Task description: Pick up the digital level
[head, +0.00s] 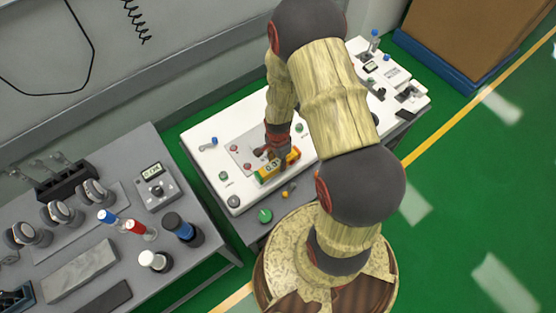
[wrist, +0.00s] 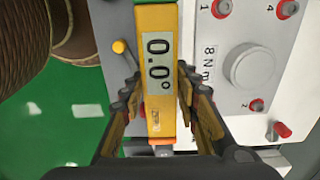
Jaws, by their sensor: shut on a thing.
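The digital level (head: 268,174) is a yellow bar with a pale display. In the head view it is at the front part of the white panel table, at my gripper (head: 277,152). In the wrist view the level (wrist: 156,18) runs upright through the middle of the picture, and its display reads 0.0°. My gripper's fingers (wrist: 158,105) are on both sides of its lower part, shut on it. I cannot tell whether the level is touching the panel or is lifted slightly. My arm hides part of the table in the head view.
The white panel (head: 215,178) carries several knobs and red terminals (wrist: 222,8). A brown box (head: 455,35) stands at the back right. Green floor is free at the right.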

